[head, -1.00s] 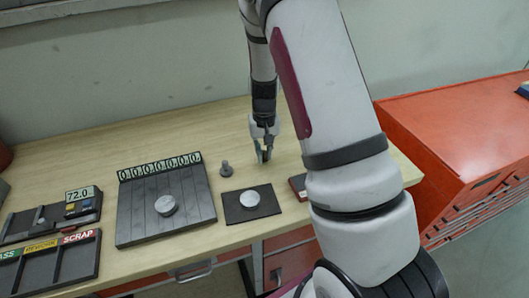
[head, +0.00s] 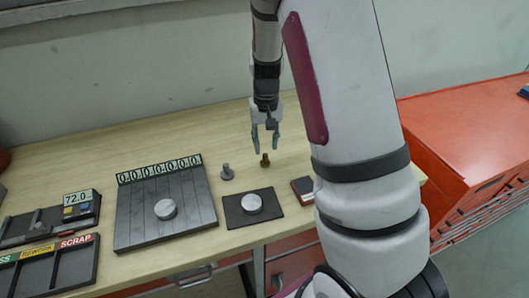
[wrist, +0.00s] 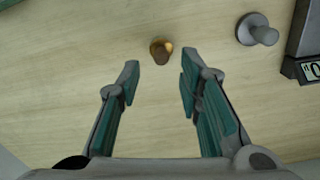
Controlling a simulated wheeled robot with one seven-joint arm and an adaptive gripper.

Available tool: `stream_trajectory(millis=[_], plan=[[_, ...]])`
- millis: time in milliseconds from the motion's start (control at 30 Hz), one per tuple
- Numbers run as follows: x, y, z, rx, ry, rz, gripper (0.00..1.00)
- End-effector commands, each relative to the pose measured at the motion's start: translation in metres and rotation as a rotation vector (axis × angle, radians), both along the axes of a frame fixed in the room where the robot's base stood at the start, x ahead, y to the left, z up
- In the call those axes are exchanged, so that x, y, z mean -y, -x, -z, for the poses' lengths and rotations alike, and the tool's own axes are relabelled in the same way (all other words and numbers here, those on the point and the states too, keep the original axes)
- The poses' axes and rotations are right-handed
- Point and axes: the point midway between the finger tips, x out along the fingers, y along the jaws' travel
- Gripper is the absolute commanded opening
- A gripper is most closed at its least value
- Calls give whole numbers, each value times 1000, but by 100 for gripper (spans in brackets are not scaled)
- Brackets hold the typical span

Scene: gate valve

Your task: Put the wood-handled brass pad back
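The wood-handled brass pad (head: 265,160) stands upright on the wooden table, right of a grey knobbed pad. It also shows in the wrist view (wrist: 161,51), a brown handle over a brass rim, just beyond my fingertips. My gripper (head: 265,141) is open and empty above and slightly behind the pad. In the wrist view my gripper's green-lined fingers (wrist: 158,78) are spread apart, with bare table between them. Nothing touches the pad.
The grey knobbed pad (head: 227,172) stands to the left. A black mat (head: 235,217) with a silver disc (head: 252,203) lies in front. A dark plate (head: 135,225) with a digit display is further left. A small dark red box (head: 302,189) sits to the right.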

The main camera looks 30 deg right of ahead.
Motion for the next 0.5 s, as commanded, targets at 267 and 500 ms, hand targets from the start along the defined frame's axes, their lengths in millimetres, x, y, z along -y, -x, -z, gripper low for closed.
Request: stream_trajectory(millis=[267,500], plan=[[0,-2,-49,4,1,-1,33],[-3,1,-69,10,-2,-5,33]])
